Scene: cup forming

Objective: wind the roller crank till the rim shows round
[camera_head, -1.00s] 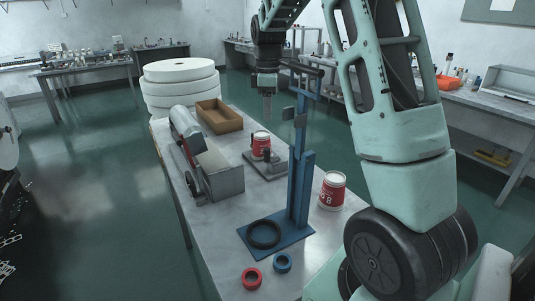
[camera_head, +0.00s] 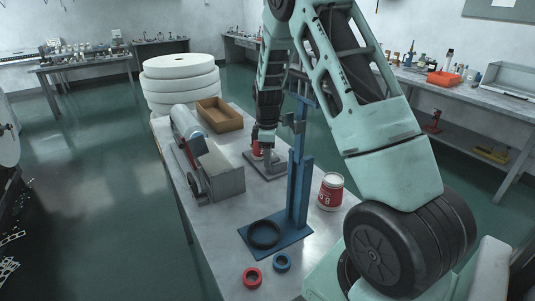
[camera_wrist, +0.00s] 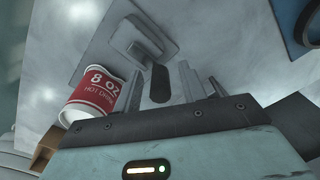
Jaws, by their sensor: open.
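The roller station's grey base (camera_head: 252,168) is on the table, beyond the blue press. A red and white paper cup (camera_head: 256,152) stands on it, partly hidden by my arm; in the wrist view the cup (camera_wrist: 95,92) reads "8 OZ". The crank's black knob (camera_wrist: 160,83) shows in the wrist view, beside the cup. My gripper (camera_head: 270,166) is lowered over the station; in the wrist view its fingers (camera_wrist: 165,85) are open around the knob, and I cannot tell if they touch it. The shape of the cup's rim cannot be made out.
The tall blue press (camera_head: 298,190) stands close to my arm. A second red cup (camera_head: 330,192) is to its right. A grey machine (camera_head: 212,165) is on the left and a brown tray (camera_head: 219,115) behind. Red (camera_head: 252,278) and blue (camera_head: 282,262) rings lie in front.

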